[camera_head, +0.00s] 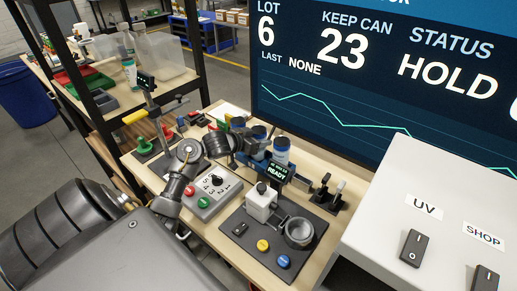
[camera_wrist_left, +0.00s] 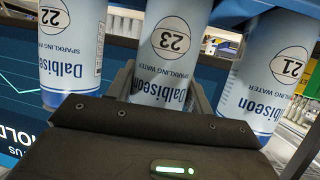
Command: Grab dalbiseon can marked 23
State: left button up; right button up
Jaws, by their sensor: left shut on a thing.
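The Dalbiseon can marked 23 (camera_wrist_left: 166,50) appears upside down in the middle of the left wrist view, between the two fingers of my left gripper (camera_wrist_left: 163,90). The gripper is shut on it. The can marked 22 (camera_wrist_left: 68,50) is on its left in that picture and the can marked 21 (camera_wrist_left: 268,75) on its right. In the head view my left gripper (camera_head: 250,148) reaches the row of blue-and-white cans at a blue rack (camera_head: 300,165). Numbers on the cans cannot be read there. My right gripper is not in view.
A big screen (camera_head: 400,110) behind reads keep can 23, status hold. A white cabinet (camera_head: 440,200) stands right.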

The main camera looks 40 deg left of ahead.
pick_arm(q)
jog(key=shift+r, duration=0.1)
jog(key=shift+r, duration=0.5)
jog(key=s+r, duration=1.1)
jog(key=s, duration=0.3)
jog(key=shift+d+r, duration=0.15)
jog(key=shift+r, duration=0.25)
